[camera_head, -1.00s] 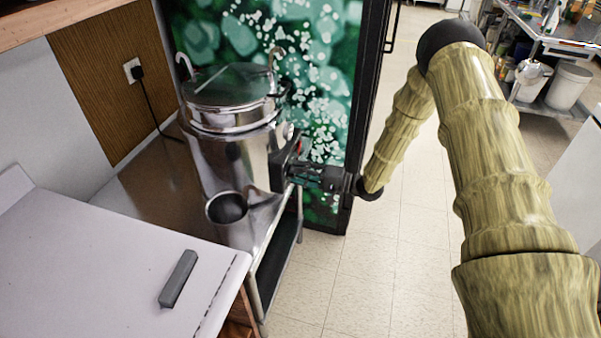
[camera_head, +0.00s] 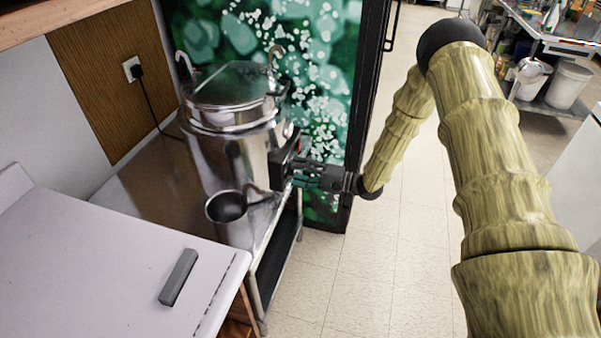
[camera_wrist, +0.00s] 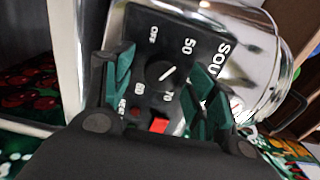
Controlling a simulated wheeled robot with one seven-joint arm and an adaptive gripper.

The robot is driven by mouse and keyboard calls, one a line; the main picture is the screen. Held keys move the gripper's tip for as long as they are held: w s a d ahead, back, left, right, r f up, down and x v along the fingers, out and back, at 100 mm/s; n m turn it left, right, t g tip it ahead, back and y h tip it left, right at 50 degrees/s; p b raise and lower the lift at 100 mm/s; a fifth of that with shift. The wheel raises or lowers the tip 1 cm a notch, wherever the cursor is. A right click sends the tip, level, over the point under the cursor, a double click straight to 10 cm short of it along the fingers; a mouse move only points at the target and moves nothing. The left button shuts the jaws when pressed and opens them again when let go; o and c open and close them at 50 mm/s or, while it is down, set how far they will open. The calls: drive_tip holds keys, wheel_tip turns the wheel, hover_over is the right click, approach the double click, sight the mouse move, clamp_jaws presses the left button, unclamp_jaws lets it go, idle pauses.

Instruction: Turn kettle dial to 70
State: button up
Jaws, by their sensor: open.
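The kettle (camera_head: 225,150) is a large shiny metal pot with a lid, standing on a metal cart. Its black control panel (camera_head: 279,168) faces right, toward my gripper (camera_head: 292,175). In the wrist view the panel shows a round black dial (camera_wrist: 161,75) with a white pointer line, and the marks OFF, 50, 70 and one that looks like 80. The pointer slants toward the side of the 50, not at the 70. A red switch (camera_wrist: 159,125) sits below the dial. My gripper's green-padded fingers (camera_wrist: 160,85) are open, one on each side of the dial, and do not close on it.
A white counter (camera_head: 110,270) with a grey bar (camera_head: 179,277) is at the lower left. A green patterned panel (camera_head: 320,60) stands behind. The tiled floor (camera_head: 400,240) is clear.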

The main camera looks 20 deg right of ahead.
drive_tip(key=v, duration=1.2)
drive_tip(key=shift+a, duration=0.1)
idle(0.4)
drive_tip(key=s+a+f+n+g+h, duration=0.1)
drive_tip(key=s+a+f+h, duration=0.4)
drive_tip(key=s+f, duration=0.3)
drive_tip(key=s+a+f+n+g+h, duration=0.1)
drive_tip(key=s+a+f+h, duration=0.45)
drive_tip(key=f, duration=0.45)
drive_tip(key=s+f+n+g+h, duration=0.1)
drive_tip(key=s+g, duration=0.3)
drive_tip(key=s, duration=1)
drive_tip(key=s+f+n+g+h, duration=0.2)
drive_tip(key=s+n+g+h, duration=0.1)
drive_tip(key=s, duration=1.1)
drive_tip(key=shift+d+f+g, duration=0.25)
drive_tip(key=shift+f+g, duration=0.1)
drive_tip(key=shift+g, duration=0.15)
